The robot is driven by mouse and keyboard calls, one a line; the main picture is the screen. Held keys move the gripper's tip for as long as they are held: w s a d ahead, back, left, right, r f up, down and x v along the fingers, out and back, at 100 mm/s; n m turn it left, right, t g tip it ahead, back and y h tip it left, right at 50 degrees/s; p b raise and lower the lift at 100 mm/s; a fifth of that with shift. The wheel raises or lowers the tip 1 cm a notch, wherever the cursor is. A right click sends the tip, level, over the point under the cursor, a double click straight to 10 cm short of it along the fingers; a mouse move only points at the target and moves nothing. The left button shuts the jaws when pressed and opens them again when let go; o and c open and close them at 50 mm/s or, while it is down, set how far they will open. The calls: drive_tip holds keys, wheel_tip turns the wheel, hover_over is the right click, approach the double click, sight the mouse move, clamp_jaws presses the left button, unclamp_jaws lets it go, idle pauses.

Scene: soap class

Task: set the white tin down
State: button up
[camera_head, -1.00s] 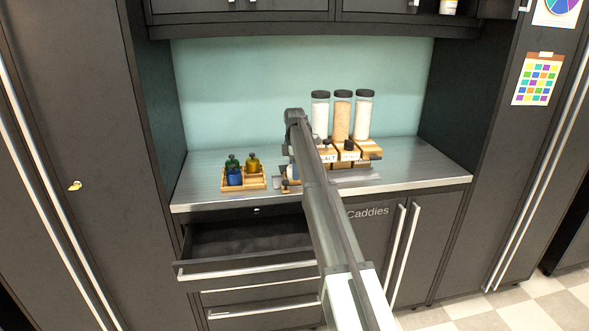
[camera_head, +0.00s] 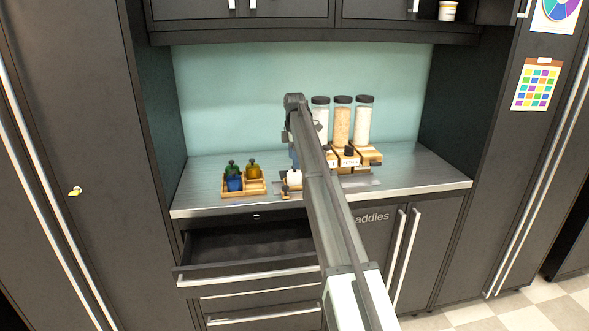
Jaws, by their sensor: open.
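A small white object (camera_head: 294,178), which looks like the white tin, stands on the metal counter (camera_head: 205,187) near its front edge, just left of my arm. It is small in the view, and my arm covers part of the area to its right. My gripper (camera_head: 294,160) is open, just above the white tin, with its fingers pointing down. The fingertips are too small to make out clearly, but the tin appears free of them.
A wooden caddy (camera_head: 256,187) with green, blue and amber bottles stands to the left. Tall dark-lidded jars (camera_head: 342,122) and wooden boxes (camera_head: 368,155) stand behind and right. A small brown item (camera_head: 285,191) lies in front. An open drawer (camera_head: 250,245) juts out below.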

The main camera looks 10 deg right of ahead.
drive_tip(key=shift+r, duration=2.45)
drive_tip(key=shift+c, duration=0.5)
